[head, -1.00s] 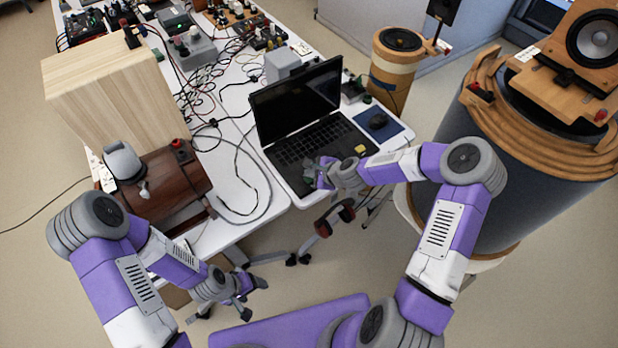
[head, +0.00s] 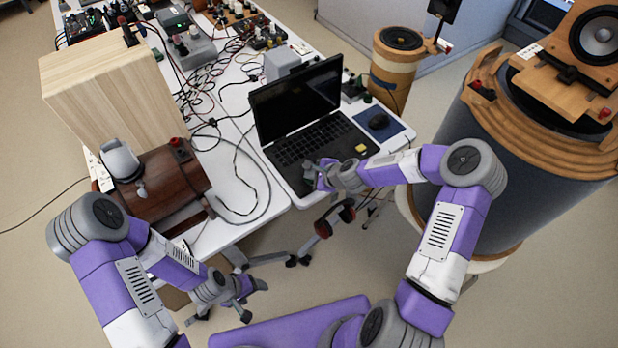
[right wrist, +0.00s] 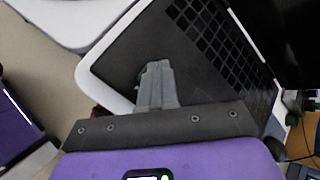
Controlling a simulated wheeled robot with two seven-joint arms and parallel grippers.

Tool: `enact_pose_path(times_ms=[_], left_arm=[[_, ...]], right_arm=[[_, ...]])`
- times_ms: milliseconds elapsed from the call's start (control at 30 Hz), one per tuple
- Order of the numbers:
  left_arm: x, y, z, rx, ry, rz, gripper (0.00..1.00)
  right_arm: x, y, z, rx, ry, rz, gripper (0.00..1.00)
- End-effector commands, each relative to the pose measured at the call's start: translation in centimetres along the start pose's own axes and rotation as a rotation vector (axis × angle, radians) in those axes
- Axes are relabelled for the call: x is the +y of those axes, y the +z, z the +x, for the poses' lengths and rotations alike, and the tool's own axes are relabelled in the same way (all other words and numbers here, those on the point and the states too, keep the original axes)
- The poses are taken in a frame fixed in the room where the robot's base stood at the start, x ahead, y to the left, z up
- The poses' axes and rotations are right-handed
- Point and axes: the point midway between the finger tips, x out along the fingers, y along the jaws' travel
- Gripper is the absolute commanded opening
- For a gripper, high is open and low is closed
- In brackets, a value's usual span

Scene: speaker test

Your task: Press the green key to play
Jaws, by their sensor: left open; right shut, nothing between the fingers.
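The black laptop (head: 290,150) stands open at the near right end of the white table, its dark keyboard facing up. My right gripper (head: 309,174) is shut and empty over the laptop's near edge, below the key rows. In the right wrist view its fingers (right wrist: 157,80) point at the plain dark area beside the keys. A small green patch (right wrist: 148,68) shows at the fingertips, mostly hidden by them; I cannot tell whether they touch it. My left gripper (head: 254,299) is open and empty, low in front of the table.
A brown cylindrical speaker (head: 160,182) and a pale wooden box (head: 112,98) stand on the left. A mouse (head: 378,121) lies on a blue pad right of the laptop. Cables cover the table's middle. A large round speaker cabinet (head: 490,185) stands at the right.

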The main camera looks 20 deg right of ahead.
Motion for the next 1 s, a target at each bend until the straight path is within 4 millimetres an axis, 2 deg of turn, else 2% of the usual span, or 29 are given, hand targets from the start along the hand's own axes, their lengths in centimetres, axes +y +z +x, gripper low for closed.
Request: enact_pose_path(times_ms=[267,600,1000], left_arm=[[-0.1,0.0,0.1,0.0,0.0,0.0,0.71],[0.3,0.0,-0.8,0.0,0.0,0.0,0.71],[0.4,0.0,-1.0,0.0,0.0,0.0,0.71]], right_arm=[[0.1,-0.1,0.1,0.0,0.0,0.0,0.0],[-0.7,0.7,-0.9,0.0,0.0,0.0,0.0],[-0.8,0.8,-1.2,0.0,0.0,0.0,0.0]])
